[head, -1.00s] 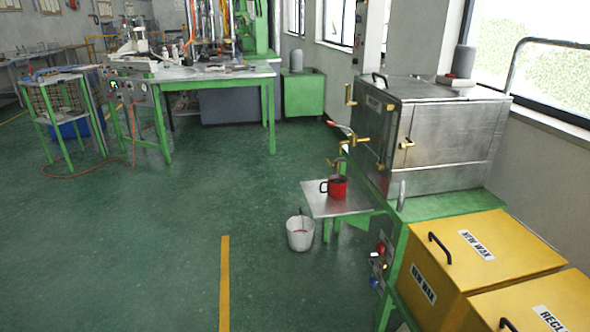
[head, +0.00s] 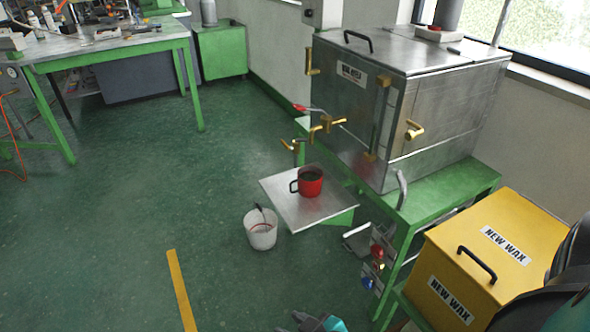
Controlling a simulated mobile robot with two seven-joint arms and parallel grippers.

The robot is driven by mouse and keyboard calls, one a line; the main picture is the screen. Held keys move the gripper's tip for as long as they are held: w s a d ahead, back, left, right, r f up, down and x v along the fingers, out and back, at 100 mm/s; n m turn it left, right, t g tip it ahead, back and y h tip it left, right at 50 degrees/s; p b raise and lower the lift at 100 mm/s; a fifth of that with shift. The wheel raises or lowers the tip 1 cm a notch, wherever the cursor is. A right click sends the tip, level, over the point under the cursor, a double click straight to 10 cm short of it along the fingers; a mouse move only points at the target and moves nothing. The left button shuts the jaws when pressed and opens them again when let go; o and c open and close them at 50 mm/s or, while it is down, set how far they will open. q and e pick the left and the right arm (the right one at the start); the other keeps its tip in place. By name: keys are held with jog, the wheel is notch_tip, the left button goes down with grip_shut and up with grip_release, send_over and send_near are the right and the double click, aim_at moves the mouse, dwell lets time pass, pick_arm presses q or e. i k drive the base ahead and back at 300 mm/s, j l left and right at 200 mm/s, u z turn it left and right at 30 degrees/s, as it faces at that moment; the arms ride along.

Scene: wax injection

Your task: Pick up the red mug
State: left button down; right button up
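The red mug (head: 310,183) stands upright on a small square metal shelf (head: 282,202) in the head view, its dark handle to the left and its dark rim upward. It sits just below and in front of brass taps on the metal wax melter. Dark parts of my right arm show at the right edge. A grey and teal part of mine, probably the tip of my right gripper (head: 318,323), just shows at the bottom edge, well below the mug and apart from it. Its fingers cannot be made out. My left gripper is out of view.
The metal wax melter (head: 440,110) stands on a green bench behind the shelf, with red-tipped and brass handles jutting toward the mug. A white bucket (head: 262,237) is on the floor left of the shelf. A yellow "NEW WAX" box (head: 500,225) is at right. Floor to the left is open.

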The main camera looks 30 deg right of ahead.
aim_at(310, 178)
jog(key=i+j+z, duration=0.1)
jog(key=i+z, duration=0.3)
jog(key=i+j+z, duration=0.45)
jog(key=i, duration=0.15)
jog(key=i+j+z, duration=0.2)
jog(key=z, duration=0.2)
jog(key=i+j+z, duration=0.55)
jog(key=z, duration=0.25)
jog(key=i+j+z, duration=0.1)
jog(key=j+z, duration=0.3)
jog(key=j, duration=0.15)
jog(key=i+j+z, duration=0.2)
jog(key=i+j, duration=0.25)
jog(key=i, duration=0.1)
